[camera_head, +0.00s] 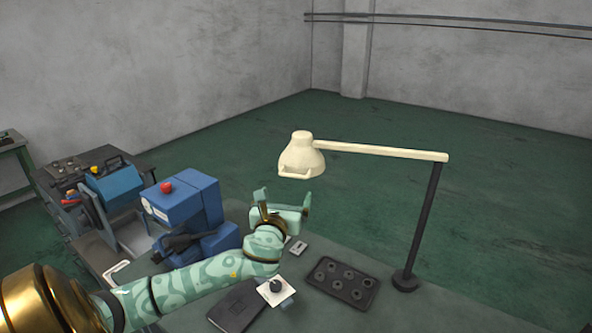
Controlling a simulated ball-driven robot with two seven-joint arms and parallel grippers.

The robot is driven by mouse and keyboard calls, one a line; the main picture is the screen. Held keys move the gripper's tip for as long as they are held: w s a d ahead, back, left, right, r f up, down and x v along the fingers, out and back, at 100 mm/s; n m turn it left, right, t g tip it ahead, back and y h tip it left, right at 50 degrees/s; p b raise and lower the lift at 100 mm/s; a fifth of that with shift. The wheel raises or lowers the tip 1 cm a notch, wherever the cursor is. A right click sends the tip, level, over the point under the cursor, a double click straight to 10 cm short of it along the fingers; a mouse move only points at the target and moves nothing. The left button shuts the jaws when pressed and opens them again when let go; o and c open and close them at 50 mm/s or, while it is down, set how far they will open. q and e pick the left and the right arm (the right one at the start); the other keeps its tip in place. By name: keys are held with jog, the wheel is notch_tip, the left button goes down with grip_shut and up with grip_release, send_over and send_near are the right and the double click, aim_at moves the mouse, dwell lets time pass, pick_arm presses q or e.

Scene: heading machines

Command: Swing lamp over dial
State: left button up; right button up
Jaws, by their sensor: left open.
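The cream lamp shade (302,158) hangs at the end of a horizontal cream arm (385,151), which joins a dark upright post (424,220) at the right. A white square plate with a black round knob (276,286), which looks like the dial, lies near the front of the bench. My left gripper (282,199) is open and empty, its fingers pointing up. It appears just below the shade in the picture, apart from it, and beyond the dial. My right gripper is out of view.
The green-grey bench (325,257) holds a dark tray with several round recesses (343,281), a dark flat book-like item (236,306) and a small grey block (298,248). A blue machine with a red button (187,208) stands left of my arm. Open floor lies behind.

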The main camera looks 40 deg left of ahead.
pick_arm(q)
send_near(295, 172)
jog(key=x, duration=0.4)
jog(key=r+x, duration=0.1)
jog(key=x, duration=0.2)
jog(key=shift+w+d, duration=0.15)
jog(key=shift+w+a+f, duration=0.1)
jog(key=shift+w+a, duration=0.25)
jog(key=shift+w, duration=0.25)
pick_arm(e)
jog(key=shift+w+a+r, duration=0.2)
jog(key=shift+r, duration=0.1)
